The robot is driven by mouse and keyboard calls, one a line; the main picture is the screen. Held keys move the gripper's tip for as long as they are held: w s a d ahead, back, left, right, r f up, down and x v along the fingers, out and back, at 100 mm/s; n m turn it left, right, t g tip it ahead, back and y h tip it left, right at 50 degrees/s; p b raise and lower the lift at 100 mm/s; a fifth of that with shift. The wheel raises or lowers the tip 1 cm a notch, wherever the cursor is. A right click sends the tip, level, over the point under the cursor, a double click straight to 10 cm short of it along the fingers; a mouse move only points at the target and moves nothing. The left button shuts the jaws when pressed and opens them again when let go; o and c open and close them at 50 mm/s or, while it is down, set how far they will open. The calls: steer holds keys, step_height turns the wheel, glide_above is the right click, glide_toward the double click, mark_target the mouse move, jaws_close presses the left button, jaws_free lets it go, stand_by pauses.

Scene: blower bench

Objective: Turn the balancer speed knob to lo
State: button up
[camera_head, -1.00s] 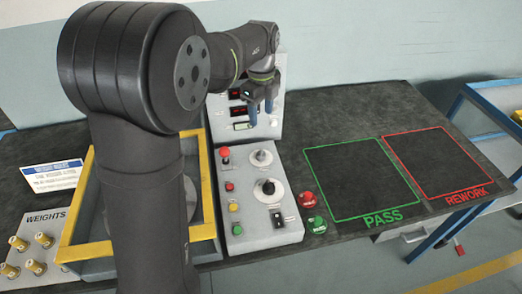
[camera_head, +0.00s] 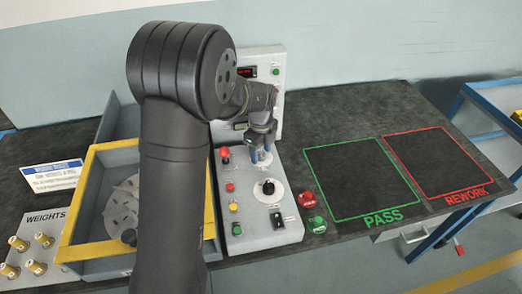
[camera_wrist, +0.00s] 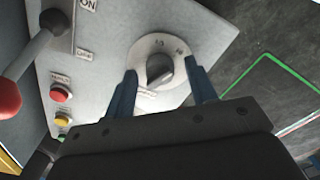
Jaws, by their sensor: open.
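In the wrist view, my gripper's two blue fingers (camera_wrist: 163,72) stand on either side of a dark grey knob (camera_wrist: 159,69) on a white round dial plate. The fingers appear apart from the knob. Small marks show along the plate's far edge, but they are too blurred to read surely.
A lever with a red ball (camera_wrist: 8,98) rises left of the knob, beside ON and OFF labels. A red button (camera_wrist: 60,92) and a yellow button (camera_wrist: 62,119) lie below it. The upright display panel (camera_head: 270,85) stands behind. The PASS area (camera_head: 362,180) is clear.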

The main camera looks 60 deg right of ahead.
steer(key=c, duration=0.9)
steer(key=shift+c, duration=0.2)
steer(key=shift+n, duration=0.4)
steer(key=n, duration=0.8)
steer(key=shift+n, duration=0.7)
steer(key=o, duration=0.9)
